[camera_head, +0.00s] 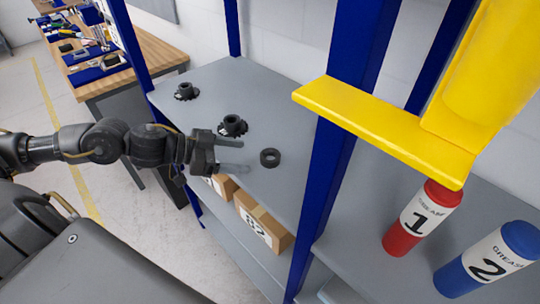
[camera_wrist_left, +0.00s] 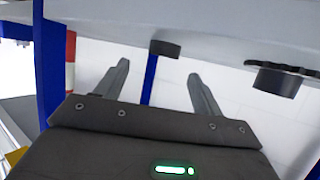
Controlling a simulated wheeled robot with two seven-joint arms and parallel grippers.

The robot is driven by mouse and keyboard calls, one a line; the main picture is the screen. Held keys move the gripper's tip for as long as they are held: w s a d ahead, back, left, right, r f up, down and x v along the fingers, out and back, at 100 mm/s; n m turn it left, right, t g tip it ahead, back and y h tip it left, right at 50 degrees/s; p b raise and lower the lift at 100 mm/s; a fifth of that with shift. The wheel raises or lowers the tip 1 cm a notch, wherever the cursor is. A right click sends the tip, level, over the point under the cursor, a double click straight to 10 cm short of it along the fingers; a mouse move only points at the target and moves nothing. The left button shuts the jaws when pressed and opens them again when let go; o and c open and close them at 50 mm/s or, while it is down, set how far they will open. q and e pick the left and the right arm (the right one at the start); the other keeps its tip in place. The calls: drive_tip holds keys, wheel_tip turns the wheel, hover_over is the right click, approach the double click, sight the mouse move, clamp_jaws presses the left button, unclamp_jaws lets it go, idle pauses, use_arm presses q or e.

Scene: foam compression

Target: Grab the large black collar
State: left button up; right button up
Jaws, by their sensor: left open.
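A black ring-shaped collar (camera_head: 270,158) lies flat on the grey upper shelf, near its front edge. My left gripper (camera_head: 240,157) is open and empty, just left of the collar in the head view, with its fingers pointing at it. In the left wrist view, the collar (camera_wrist_left: 165,48) appears between and beyond the two fingertips (camera_wrist_left: 160,70), seen edge-on. The fingers look apart from it. My right gripper is not in view.
Two black toothed parts (camera_head: 233,126) (camera_head: 185,91) stand on the same shelf, farther left. Cardboard boxes (camera_head: 262,222) sit below. Red (camera_head: 422,220) and blue (camera_head: 490,262) grease cylinders stand right.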

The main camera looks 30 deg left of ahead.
sight(264, 156)
use_arm(q)
drive_tip(key=shift+p+x, duration=0.3)
drive_tip(key=shift+x, duration=0.6)
drive_tip(key=shift+w+d+f, duration=0.1)
drive_tip(key=shift+w+d, duration=0.2)
drive_tip(key=shift+w+d+p, duration=0.2)
drive_tip(key=shift+w+p, duration=0.05)
drive_tip(key=shift+p, duration=0.15)
drive_tip(key=p+x, duration=0.1)
drive_tip(key=x, duration=0.1)
drive_tip(key=p+x, duration=0.1)
drive_tip(key=x, duration=0.1)
drive_tip(key=shift+w+a+f, duration=0.1)
drive_tip(key=shift+w+a, duration=0.05)
drive_tip(key=shift+w, duration=0.1)
drive_tip(key=shift+w+d+f, duration=0.1)
drive_tip(key=shift+d+f, duration=0.05)
drive_tip(key=shift+d, duration=0.1)
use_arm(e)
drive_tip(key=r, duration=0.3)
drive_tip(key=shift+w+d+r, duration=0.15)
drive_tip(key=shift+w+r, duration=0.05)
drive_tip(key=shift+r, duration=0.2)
use_arm(q)
drive_tip(key=shift+c, duration=0.3)
drive_tip(key=c, duration=1)
